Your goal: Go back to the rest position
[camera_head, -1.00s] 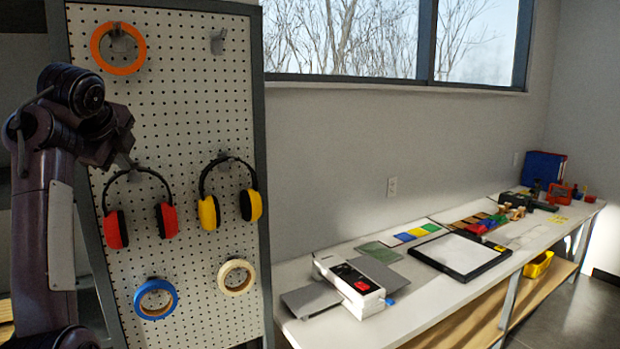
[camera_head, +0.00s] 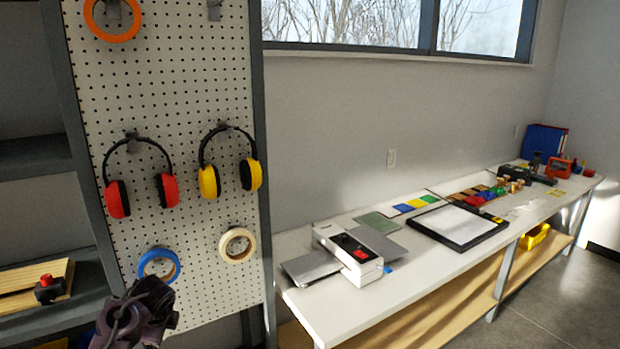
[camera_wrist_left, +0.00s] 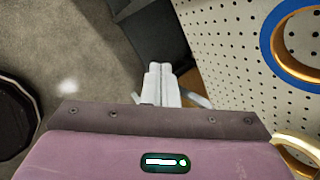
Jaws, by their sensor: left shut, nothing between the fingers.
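My left arm shows low at the left in the head view, in front of the bottom of the pegboard; its fingers cannot be made out there. In the left wrist view my left gripper (camera_wrist_left: 160,75) is shut, its pale fingers together with nothing between them, above grey floor. The pegboard (camera_head: 205,290) hangs beside it; in the wrist view it is at the upper right. Red earmuffs (camera_head: 117,199), yellow earmuffs (camera_head: 209,183), an orange ring (camera_head: 127,36), a blue ring (camera_head: 172,276) and a cream ring (camera_head: 226,256) hang on it. My right gripper is out of view.
A white table (camera_head: 340,316) runs along the wall, with a red-and-white device (camera_head: 345,248) and a framed panel (camera_head: 458,227) on it. Dark shelves (camera_head: 35,155) stand left of the pegboard, with a wooden piece (camera_head: 28,280) low down. The floor at the lower right is clear.

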